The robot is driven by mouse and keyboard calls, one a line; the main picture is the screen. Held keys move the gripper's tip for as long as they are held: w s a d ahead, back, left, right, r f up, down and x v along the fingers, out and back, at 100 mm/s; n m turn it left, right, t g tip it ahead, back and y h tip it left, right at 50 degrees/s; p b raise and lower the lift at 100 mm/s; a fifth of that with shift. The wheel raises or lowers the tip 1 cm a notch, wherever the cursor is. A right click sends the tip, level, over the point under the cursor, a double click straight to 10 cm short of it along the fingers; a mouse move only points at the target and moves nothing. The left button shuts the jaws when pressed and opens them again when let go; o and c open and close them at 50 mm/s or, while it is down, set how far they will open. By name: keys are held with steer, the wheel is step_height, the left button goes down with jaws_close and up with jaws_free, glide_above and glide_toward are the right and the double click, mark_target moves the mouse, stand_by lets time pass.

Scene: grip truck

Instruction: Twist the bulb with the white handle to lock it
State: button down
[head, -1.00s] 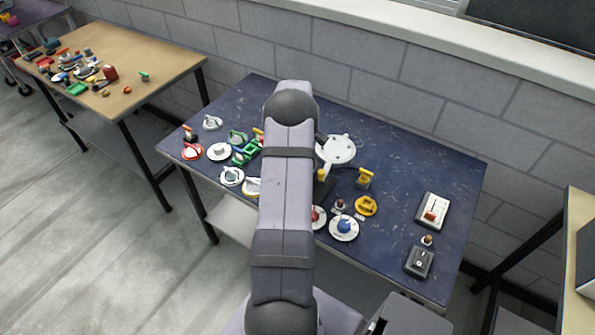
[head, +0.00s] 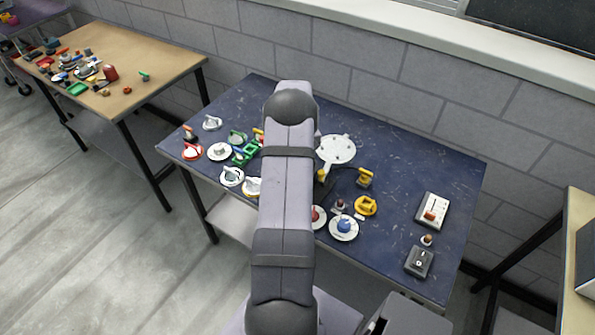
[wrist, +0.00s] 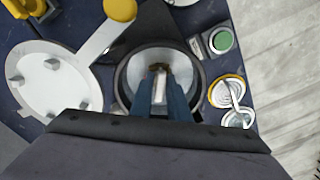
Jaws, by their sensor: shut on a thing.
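In the wrist view a round silver-grey bulb fixture (wrist: 137,72) sits inside a dark ring. A whitish upright handle (wrist: 158,76) stands at its middle. My gripper (wrist: 166,78) points down over it, with its two blue fingers on either side of the handle, shut on it. The fingers and wrist hide the near part of the fixture. The handle's exact angle is hard to tell. In the head view my arm covers the fixture and the gripper.
A white disc with several pegs (wrist: 52,82) lies left of the fixture, with a yellow-knobbed white lever (wrist: 104,40) close by. A green button (wrist: 223,41) and yellow-rimmed dial (wrist: 228,90) are close on the right. The blue table's (head: 420,170) back right is clear.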

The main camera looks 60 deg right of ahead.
steer(key=shift+m, duration=4.3)
